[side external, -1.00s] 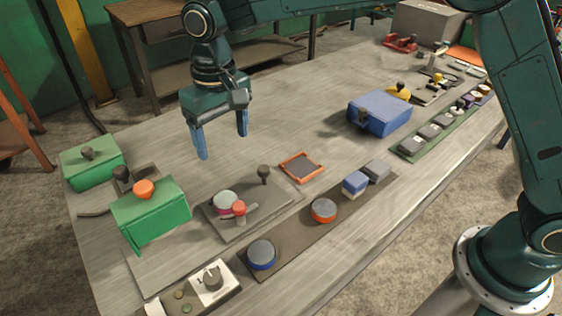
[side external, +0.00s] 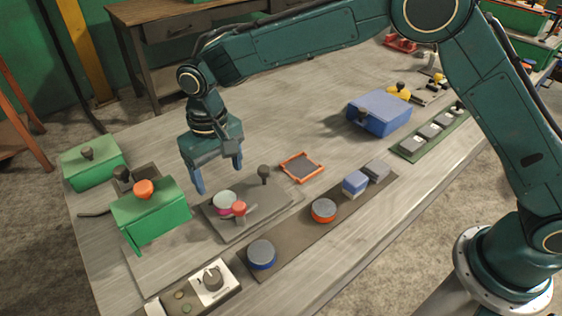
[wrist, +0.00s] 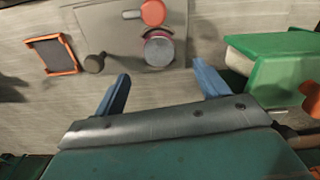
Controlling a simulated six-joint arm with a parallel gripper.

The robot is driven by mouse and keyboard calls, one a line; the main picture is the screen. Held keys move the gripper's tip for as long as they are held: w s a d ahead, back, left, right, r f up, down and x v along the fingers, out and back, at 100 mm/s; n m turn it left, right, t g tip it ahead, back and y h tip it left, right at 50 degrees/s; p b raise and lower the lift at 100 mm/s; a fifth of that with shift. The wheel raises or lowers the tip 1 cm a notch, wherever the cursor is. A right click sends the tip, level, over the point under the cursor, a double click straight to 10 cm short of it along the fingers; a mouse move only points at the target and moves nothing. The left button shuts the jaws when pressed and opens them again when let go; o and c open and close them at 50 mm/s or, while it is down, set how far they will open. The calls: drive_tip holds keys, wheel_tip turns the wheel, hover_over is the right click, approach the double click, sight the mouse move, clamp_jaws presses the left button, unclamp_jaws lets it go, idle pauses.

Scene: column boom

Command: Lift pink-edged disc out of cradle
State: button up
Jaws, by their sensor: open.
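The pink-edged disc (side external: 223,199) has a pale top and sits on the grey cradle plate (side external: 262,208). A red-knobbed lever (side external: 239,209) stands right beside it. A dark knob (side external: 264,173) rises from the plate's far side. In the wrist view the disc (wrist: 158,52) shows a grey top and pink rim, ahead of and between the lines of my fingers. My gripper (side external: 218,179) is open and empty, its blue fingers pointing down just behind the disc in the side view. The exact gap to the disc is hard to tell.
A green box with an orange knob (side external: 150,215) stands close left of the plate. An orange-framed tray (side external: 301,167) lies to its right. A dark strip (side external: 290,235) in front holds a blue-edged disc (side external: 261,254) and an orange-edged disc (side external: 323,210).

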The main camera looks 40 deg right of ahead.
sight(225, 199)
drive_tip(key=shift+f, duration=1.2)
drive_tip(key=shift+d+f, duration=0.1)
drive_tip(key=shift+f, duration=2.5)
drive_tip(key=shift+r, duration=0.1)
drive_tip(key=c, duration=1.4)
